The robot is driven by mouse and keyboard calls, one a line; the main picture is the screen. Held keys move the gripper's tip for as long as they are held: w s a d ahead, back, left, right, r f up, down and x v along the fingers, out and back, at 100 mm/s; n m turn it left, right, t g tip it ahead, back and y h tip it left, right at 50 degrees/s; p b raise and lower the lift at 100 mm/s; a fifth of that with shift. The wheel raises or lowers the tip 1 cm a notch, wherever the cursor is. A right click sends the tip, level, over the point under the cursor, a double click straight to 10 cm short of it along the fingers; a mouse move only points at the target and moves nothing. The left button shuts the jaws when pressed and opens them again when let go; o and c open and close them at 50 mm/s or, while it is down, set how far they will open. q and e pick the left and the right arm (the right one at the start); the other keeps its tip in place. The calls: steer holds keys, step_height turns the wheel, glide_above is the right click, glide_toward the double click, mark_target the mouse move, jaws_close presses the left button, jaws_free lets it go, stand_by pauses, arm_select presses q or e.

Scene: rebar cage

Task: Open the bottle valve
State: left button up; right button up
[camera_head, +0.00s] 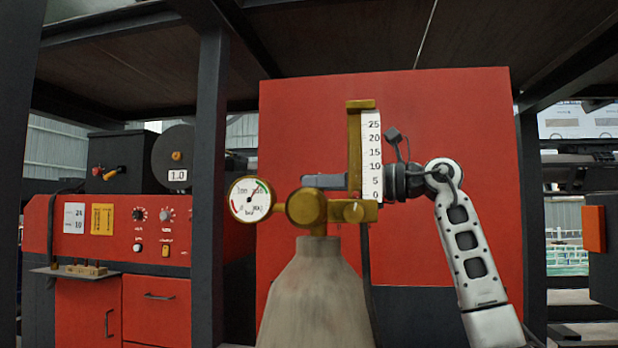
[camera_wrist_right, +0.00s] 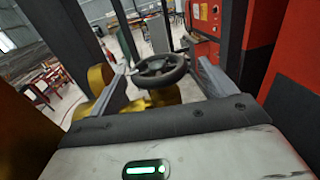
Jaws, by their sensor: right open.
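The grey gas bottle (camera_head: 316,290) stands upright in the head view, with a brass valve body (camera_head: 306,208) on its neck. A round pressure gauge (camera_head: 250,198) is on the left and a flow scale (camera_head: 371,150) on the right. My right gripper (camera_head: 312,181) reaches in from the right behind the scale, just above the brass body. In the right wrist view, a dark round handwheel (camera_wrist_right: 160,71) lies between the two fingers of my right gripper (camera_wrist_right: 161,66). The fingers are apart on either side of it; contact cannot be told. My left gripper is out of view.
A red panel (camera_head: 440,110) stands behind the bottle. A dark post (camera_head: 210,180) rises to the left. A red welding machine (camera_head: 120,235) with a wire spool (camera_head: 173,155) stands farther left. The brass flow tube (camera_head: 354,140) stands close to my right gripper.

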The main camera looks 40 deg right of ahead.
steer(key=shift+p+x, duration=0.35)
steer(key=shift+x, duration=1.5)
steer(key=c, duration=1)
steer(key=shift+o, duration=0.2)
steer(key=shift+n+g+y, duration=0.3)
steer(key=shift+y, duration=0.1)
steer(key=n+g+y, duration=0.3)
steer(key=y, duration=0.1)
steer(key=shift+s+a+r+n+g, duration=0.1)
steer(key=shift+s+a+n+g, duration=0.1)
steer(key=shift+s+n+g, duration=0.1)
steer(key=shift+a+n+g+y, duration=0.15)
steer(key=shift+n+g+y, duration=0.85)
steer(key=shift+g, duration=0.3)
steer(key=shift+s+n+g+y, duration=0.2)
steer(key=shift+n+g+y, duration=0.3)
steer(key=shift+n+g, duration=0.45)
